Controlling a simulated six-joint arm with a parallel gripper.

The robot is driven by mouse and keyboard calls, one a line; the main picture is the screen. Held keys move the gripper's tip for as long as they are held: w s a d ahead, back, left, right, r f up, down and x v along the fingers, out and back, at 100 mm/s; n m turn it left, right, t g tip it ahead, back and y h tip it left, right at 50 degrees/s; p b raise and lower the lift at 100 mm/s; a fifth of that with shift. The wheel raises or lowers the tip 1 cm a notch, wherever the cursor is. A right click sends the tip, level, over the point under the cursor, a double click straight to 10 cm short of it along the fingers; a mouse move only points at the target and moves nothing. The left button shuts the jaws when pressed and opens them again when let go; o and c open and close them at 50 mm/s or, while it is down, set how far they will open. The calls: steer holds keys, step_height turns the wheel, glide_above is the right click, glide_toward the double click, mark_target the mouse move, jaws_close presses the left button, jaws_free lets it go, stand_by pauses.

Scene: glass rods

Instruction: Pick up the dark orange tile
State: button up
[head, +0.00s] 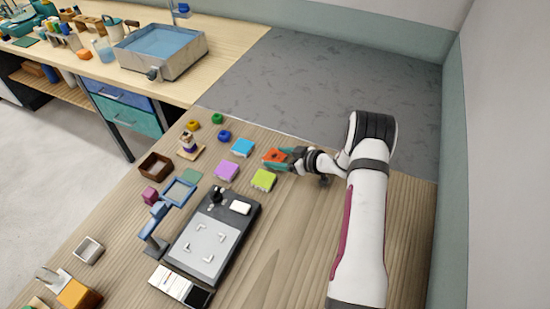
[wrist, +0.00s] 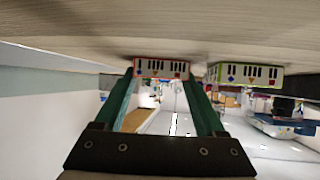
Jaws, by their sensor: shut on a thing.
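The dark orange tile (head: 273,156) is near the far edge of the wooden table in the head view. My gripper (head: 279,158) reaches it from the right, with its green fingers shut on the tile. In the wrist view, the tile's white side (wrist: 161,69), with black bars, coloured marks and an orange edge, shows between the fingertips of my gripper (wrist: 162,76). The tile is at or very close to the tabletop; I cannot tell whether there is a gap.
A lime green tile (head: 263,180) lies close by in front; its side shows in the wrist view (wrist: 245,75). A blue tile (head: 243,147) and a purple tile (head: 227,171) lie to the left. A dark device (head: 243,225) stands nearer.

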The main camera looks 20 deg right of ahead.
steer(key=c, duration=0.5)
